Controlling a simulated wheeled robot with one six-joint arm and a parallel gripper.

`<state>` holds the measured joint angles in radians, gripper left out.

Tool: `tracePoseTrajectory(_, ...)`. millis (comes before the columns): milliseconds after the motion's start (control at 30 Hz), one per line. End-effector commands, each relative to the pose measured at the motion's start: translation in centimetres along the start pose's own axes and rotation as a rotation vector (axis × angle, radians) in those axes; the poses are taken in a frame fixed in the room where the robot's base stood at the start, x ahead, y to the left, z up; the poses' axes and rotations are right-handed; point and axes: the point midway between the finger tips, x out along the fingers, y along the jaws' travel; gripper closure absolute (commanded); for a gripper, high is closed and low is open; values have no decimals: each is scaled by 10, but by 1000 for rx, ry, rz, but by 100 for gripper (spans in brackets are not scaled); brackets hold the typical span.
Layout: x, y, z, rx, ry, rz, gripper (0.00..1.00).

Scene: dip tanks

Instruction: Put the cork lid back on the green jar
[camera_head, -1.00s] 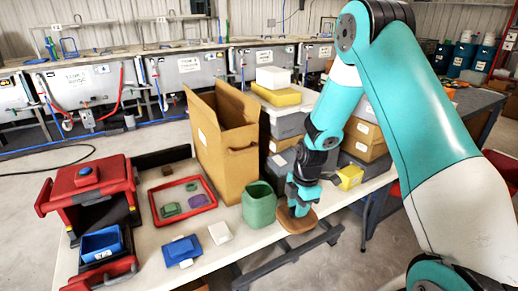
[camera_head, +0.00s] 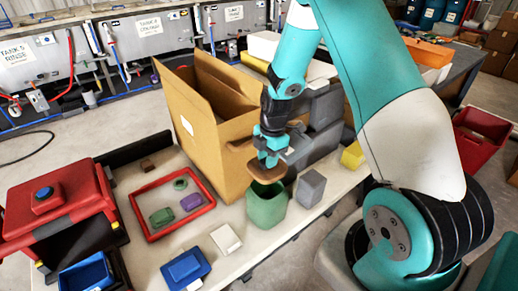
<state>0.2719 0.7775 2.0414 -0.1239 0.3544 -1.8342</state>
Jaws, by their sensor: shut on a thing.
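The green jar (camera_head: 267,207) stands upright and open on the pale table, right of the red-rimmed tray. My gripper (camera_head: 271,158) points down above the jar, shut on the brown cork lid (camera_head: 269,172). The lid is held over the jar's back rim, slightly higher than the mouth. Part of the dark jar opening shows in front of and below it. I cannot tell whether the lid touches the rim.
A tall open cardboard box (camera_head: 208,130) stands just behind the jar. A grey block (camera_head: 311,188) is close on the right. The red-rimmed tray (camera_head: 148,228), a blue box (camera_head: 186,268) and a white block (camera_head: 226,239) lie left. Grey bins (camera_head: 327,107) stand behind.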

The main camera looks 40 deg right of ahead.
Motion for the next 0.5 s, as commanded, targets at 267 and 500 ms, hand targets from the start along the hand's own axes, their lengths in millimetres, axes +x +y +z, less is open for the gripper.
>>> tracePoseTrajectory(267,13,-1,4,4,0,0,96)
tracePoseTrajectory(500,37,-1,5,2,0,0,96)
